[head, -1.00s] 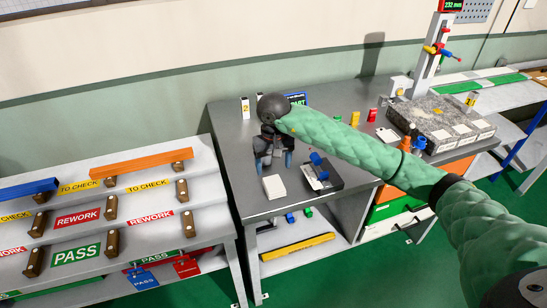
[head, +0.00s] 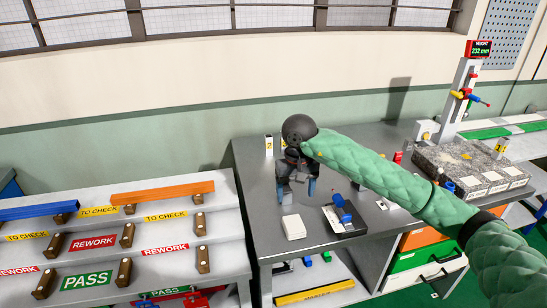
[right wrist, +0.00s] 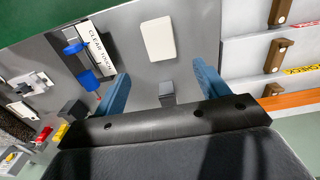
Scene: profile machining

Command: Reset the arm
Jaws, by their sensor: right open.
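My right arm, in a green quilted sleeve, reaches from the right across the grey workbench (head: 262,212) in the head view. Its gripper (head: 297,190) has its blue fingers apart and pointing down, behind a white block (head: 293,227). In the right wrist view the gripper (right wrist: 162,80) is open. The white block (right wrist: 158,38) lies beyond the fingertips, and a small grey block (right wrist: 167,93) shows between the fingers. Nothing is held. My left gripper is out of view.
A dark stand with a blue part (head: 345,216) is right of the white block. A height gauge (head: 461,95) reading 232 mm stands on a granite slab (head: 470,163). At left, a stepped rack (head: 140,240) holds an orange bar (head: 163,193) and a blue bar (head: 38,210).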

